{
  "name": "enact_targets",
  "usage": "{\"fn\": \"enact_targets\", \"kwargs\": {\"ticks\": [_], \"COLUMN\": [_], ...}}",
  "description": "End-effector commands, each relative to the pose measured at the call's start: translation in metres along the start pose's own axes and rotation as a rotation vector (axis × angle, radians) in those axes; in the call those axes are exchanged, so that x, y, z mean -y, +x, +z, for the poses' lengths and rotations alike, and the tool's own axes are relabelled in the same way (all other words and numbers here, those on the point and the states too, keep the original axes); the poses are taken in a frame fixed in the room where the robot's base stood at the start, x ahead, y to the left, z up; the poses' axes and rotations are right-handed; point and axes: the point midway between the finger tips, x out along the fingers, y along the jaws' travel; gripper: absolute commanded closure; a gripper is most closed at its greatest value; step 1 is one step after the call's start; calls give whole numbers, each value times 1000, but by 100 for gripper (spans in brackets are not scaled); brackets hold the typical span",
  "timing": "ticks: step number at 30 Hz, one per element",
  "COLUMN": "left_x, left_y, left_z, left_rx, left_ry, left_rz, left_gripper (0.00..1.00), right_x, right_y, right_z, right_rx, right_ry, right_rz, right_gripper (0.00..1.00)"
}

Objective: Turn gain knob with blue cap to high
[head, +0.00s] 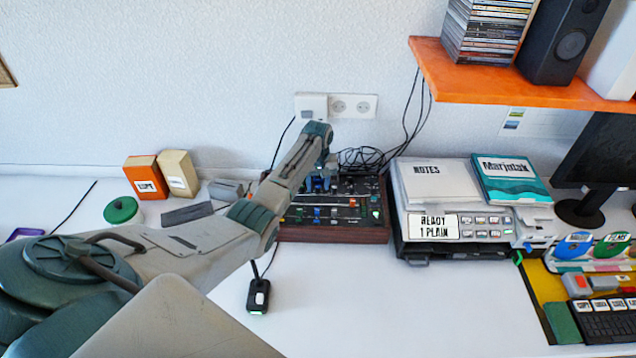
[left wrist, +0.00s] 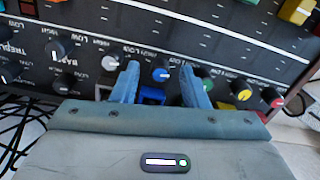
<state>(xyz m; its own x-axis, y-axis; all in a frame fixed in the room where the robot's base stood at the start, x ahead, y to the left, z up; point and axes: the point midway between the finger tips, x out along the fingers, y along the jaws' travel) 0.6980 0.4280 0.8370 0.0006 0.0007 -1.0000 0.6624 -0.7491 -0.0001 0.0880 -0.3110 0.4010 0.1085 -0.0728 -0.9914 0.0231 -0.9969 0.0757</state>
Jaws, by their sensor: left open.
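The mixer (head: 335,236), a dark panel with a wooden front edge, stands against the wall in the head view. In the left wrist view, the knob with the blue cap (left wrist: 161,74) sits in a row on the dark panel. My left gripper (left wrist: 159,68) is open above the panel, its two blue fingers on either side of the blue-capped knob. I cannot tell whether they touch it. In the head view, my left gripper (head: 322,182) is over the back part of the mixer and partly hidden by my arm. My right gripper is not in view.
In the same row are green (left wrist: 205,83), yellow (left wrist: 241,92) and red (left wrist: 272,97) capped knobs, with a grey-capped knob (left wrist: 110,62) on the other side. A printer-like machine (head: 460,236) stands right of the mixer. The front desk is mostly clear.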

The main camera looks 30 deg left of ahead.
Motion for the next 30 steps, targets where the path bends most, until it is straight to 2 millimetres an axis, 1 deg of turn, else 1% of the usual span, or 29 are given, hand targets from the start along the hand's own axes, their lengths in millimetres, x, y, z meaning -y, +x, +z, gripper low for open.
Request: {"fn": "enact_targets", "kwargs": {"ticks": [4,10,20,26,30], "left_x": [0,0,0,0,-1], "left_y": [0,0,-1,-2,-2], "left_z": [0,0,0,0,0], "left_rx": [0,0,1,2,1], "left_ry": [0,0,28,124,234], "left_rz": [0,0,-1,-1,0], "left_gripper": [60,99,100,100,100], "right_x": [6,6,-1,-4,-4], "right_y": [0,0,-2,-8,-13], "right_z": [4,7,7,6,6], "right_rx": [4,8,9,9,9], "right_ry": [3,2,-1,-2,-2], "right_rz": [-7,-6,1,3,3], "right_gripper": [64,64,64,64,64]}}
